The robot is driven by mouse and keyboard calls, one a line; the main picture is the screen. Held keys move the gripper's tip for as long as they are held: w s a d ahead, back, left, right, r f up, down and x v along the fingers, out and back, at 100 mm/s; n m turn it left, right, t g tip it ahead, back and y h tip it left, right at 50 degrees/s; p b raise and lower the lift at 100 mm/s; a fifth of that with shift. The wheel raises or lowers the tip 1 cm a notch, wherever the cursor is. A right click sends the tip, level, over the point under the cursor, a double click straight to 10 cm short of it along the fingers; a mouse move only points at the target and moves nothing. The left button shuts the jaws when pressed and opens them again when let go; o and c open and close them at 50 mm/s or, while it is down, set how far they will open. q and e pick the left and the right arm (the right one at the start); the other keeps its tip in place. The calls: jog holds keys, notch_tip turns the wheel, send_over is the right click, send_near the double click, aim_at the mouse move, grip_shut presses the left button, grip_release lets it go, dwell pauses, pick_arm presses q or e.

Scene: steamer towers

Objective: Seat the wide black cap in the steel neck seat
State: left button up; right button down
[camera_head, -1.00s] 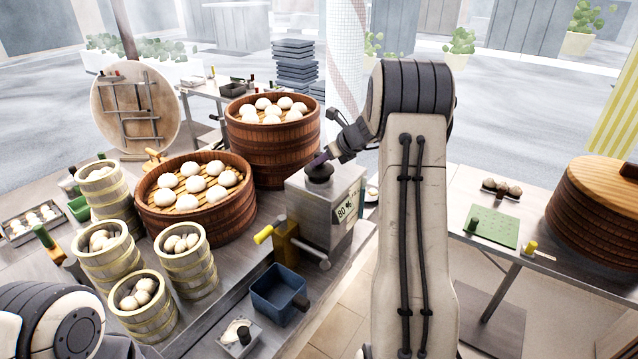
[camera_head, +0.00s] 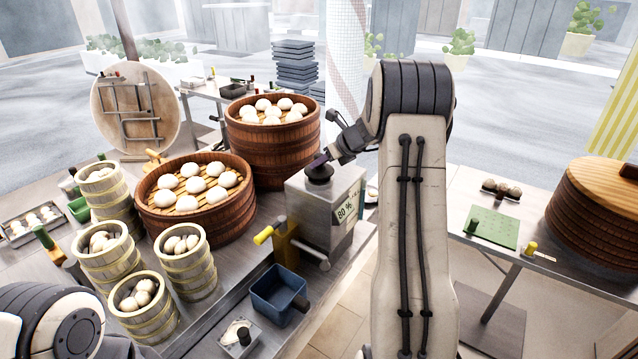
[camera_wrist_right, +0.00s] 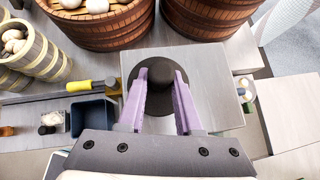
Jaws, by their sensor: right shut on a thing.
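The wide black cap (camera_head: 319,174) is on top of the steel box (camera_head: 335,212) that carries an "80 %" label. In the right wrist view the cap (camera_wrist_right: 143,72) is a dark disc with a raised round knob. My right gripper (camera_wrist_right: 162,82) has its two purple fingers on either side of the knob and is shut on it. The neck seat under the cap is hidden, so I cannot tell whether the cap is fully down or level in it. My left arm shows at the lower left of the head view; its gripper is out of frame.
Large wooden steamers (camera_head: 228,222) with buns stand left of and behind the steel box. Small steamers (camera_head: 188,268) stand at left. A blue bin (camera_head: 276,296) and a yellow-handled valve (camera_head: 264,236) sit in front. A side table (camera_head: 545,255) is at right.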

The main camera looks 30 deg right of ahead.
jog(key=shift+f+b, duration=0.9)
jog(key=shift+f, duration=0.25)
dwell(0.7)
jog(key=c, duration=0.5)
grip_release()
jog(key=shift+c, duration=1)
jog(key=shift+c, duration=0.8)
